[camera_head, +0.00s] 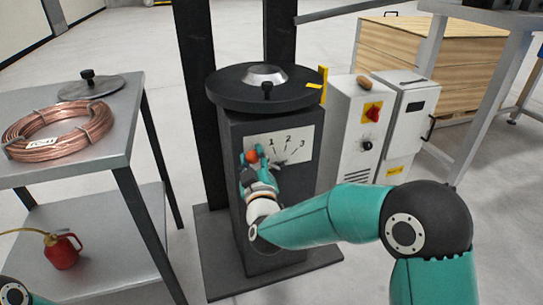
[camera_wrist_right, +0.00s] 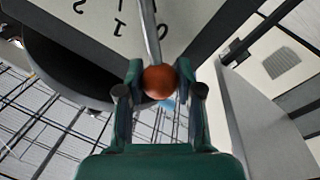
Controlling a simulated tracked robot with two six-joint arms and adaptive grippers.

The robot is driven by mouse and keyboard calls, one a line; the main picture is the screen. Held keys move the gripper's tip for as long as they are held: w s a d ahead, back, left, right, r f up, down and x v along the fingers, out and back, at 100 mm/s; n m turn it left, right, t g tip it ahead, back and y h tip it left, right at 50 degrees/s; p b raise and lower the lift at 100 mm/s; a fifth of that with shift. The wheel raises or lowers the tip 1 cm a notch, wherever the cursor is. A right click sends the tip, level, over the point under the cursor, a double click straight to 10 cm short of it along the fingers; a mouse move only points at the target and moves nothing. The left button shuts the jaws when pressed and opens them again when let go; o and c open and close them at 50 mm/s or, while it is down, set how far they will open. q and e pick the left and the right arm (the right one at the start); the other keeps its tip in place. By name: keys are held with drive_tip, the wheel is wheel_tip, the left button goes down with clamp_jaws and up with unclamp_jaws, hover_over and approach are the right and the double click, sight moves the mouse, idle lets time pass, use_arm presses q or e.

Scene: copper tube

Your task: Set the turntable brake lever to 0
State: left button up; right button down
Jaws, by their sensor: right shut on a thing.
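The turntable (camera_head: 262,88) is a dark round plate on a dark pedestal. A white scale plate (camera_head: 300,143) on the pedestal's front shows 1, 2 and 3 in the head view. The brake lever ends in an orange ball knob (camera_wrist_right: 159,82), and its metal rod (camera_wrist_right: 150,35) runs across the scale. In the wrist view the rod appears between the 1 and the 0, close beside the 0. My right gripper (camera_head: 252,156) is shut on the knob at the scale's left side, hiding the 0 in the head view. My left gripper is out of view.
A grey cart (camera_head: 150,150) at the left holds a copper coil (camera_head: 58,132), a dark disc (camera_head: 90,86) and a red oil can (camera_head: 62,250). A white control cabinet (camera_head: 352,140) stands close to the pedestal's right. A wooden crate (camera_head: 440,55) is behind it.

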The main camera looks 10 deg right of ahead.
drive_tip(key=shift+a, duration=0.2)
drive_tip(key=c, duration=0.7)
unclamp_jaws()
drive_tip(key=shift+w, duration=0.15)
drive_tip(key=shift+c, duration=0.2)
drive_tip(key=s+f, duration=0.1)
drive_tip(key=s, duration=1.1)
drive_tip(key=shift+a, duration=0.35)
drive_tip(key=shift+f, duration=0.15)
